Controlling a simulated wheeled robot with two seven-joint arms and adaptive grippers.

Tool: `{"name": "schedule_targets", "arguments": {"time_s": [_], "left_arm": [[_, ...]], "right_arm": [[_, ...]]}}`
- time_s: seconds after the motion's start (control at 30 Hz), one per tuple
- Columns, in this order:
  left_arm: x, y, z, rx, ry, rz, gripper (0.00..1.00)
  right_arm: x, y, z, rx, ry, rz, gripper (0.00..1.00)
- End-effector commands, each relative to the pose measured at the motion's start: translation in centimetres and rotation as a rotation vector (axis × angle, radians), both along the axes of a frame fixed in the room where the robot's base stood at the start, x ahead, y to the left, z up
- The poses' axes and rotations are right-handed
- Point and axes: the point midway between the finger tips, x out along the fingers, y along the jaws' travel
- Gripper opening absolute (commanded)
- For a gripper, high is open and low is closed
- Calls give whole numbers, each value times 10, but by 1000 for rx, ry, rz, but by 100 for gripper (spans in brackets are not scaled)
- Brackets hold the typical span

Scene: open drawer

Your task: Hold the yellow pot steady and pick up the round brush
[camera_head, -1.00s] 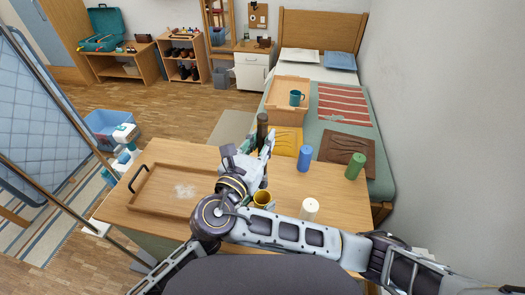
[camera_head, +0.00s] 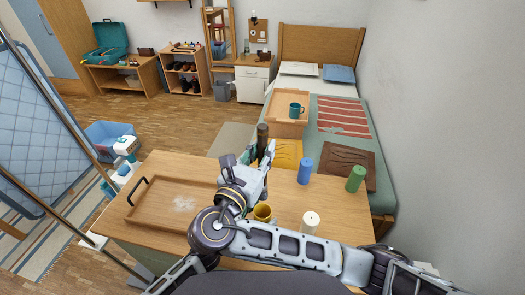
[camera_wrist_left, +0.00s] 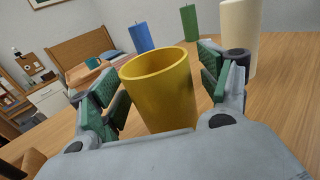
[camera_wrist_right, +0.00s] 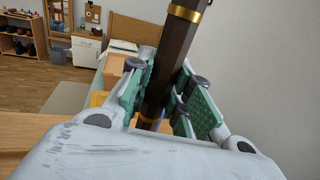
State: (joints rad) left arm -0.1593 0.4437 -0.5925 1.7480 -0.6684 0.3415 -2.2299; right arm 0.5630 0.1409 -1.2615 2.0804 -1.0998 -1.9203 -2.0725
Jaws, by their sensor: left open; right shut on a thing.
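The yellow pot (camera_head: 262,213) stands upright on the wooden table, partly hidden by my right arm. In the left wrist view the pot (camera_wrist_left: 160,88) is between the fingers of my open left gripper (camera_wrist_left: 155,78); I cannot tell if they touch it. The left gripper is largely hidden in the head view. My right gripper (camera_head: 262,162) is above the table. It is shut on a dark round shaft with gold bands, seemingly the round brush (camera_head: 262,140); the brush also shows in the right wrist view (camera_wrist_right: 172,55). No bristles are visible.
A blue candle (camera_head: 305,170), a green candle (camera_head: 356,179) and a white candle (camera_head: 310,223) stand on the table's right. A wooden tray (camera_head: 132,211) lies on the left. Behind are a bed (camera_head: 375,150) and a wooden box (camera_head: 288,128) with a teal mug (camera_head: 295,109).

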Motion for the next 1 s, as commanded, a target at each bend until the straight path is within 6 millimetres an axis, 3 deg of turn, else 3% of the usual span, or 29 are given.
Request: {"name": "schedule_targets", "arguments": {"time_s": [0.47,1.0], "left_arm": [[-6,7,0,-1,1,0,77],[-35,44,-1,1,2,0,77]], "right_arm": [[0,0,0,0,0,0,0],[0,0,0,0,0,0,0]]}}
